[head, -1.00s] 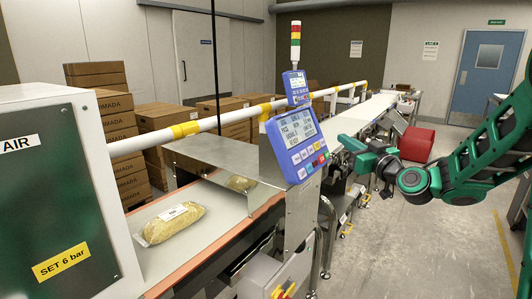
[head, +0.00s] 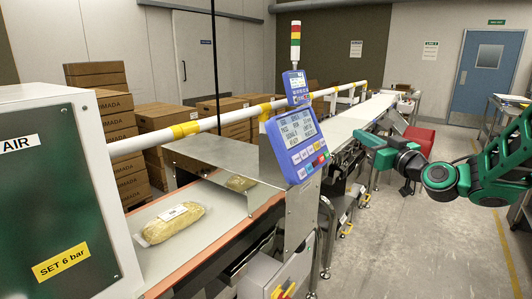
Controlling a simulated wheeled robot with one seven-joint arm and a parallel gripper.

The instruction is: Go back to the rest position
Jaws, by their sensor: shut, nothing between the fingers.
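My gripper (head: 364,150) is at the end of my green and black arm, which reaches in from the right edge of the head view. It is near the right side of the far white belt (head: 362,117), right of the blue control panel. The fingers are small and partly dark in this view, appear shut, and nothing shows between them. I cannot tell whether the gripper touches anything.
A blue control panel (head: 297,142) stands on a post beside the near belt (head: 219,205). A bag of yellow product (head: 174,222) lies on that belt. Floor at the right is open.

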